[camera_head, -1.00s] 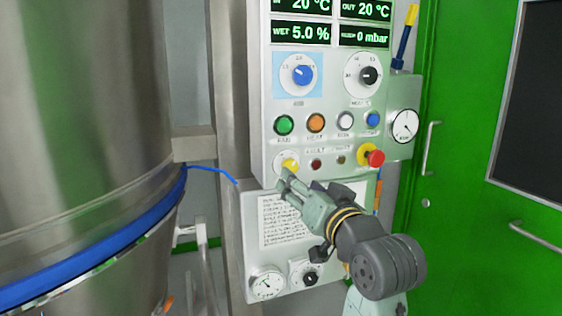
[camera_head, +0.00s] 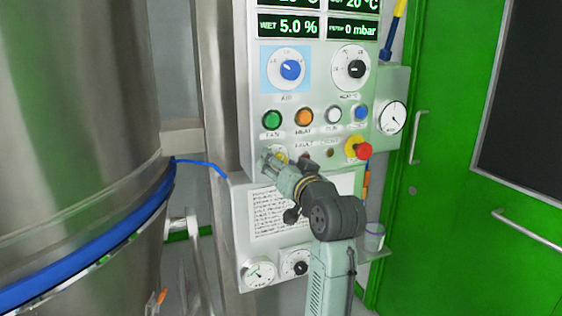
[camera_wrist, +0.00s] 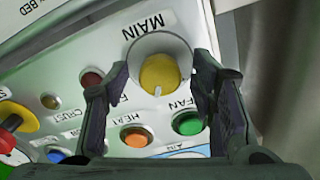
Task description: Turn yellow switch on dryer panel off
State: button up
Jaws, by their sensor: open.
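The yellow switch (camera_wrist: 160,76) is a round knob with a pale pointer mark, set in a light round plate under the label MAIN. In the wrist view it lies between the two open fingers of my gripper (camera_wrist: 166,90); I cannot tell whether either finger touches it. In the head view my gripper (camera_head: 272,163) is at the lower left of the dryer panel (camera_head: 320,100) and covers most of the yellow switch (camera_head: 281,156).
Close by are the green FAN button (camera_wrist: 187,123), orange HEAT button (camera_wrist: 136,137) and a dark red lamp (camera_wrist: 92,78). A red emergency knob (camera_head: 364,151) juts out at right. A large steel vessel (camera_head: 75,110) stands at left, a green door (camera_head: 445,120) at right.

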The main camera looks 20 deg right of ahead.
jog(key=shift+c, duration=0.3)
jog(key=c, duration=1.1)
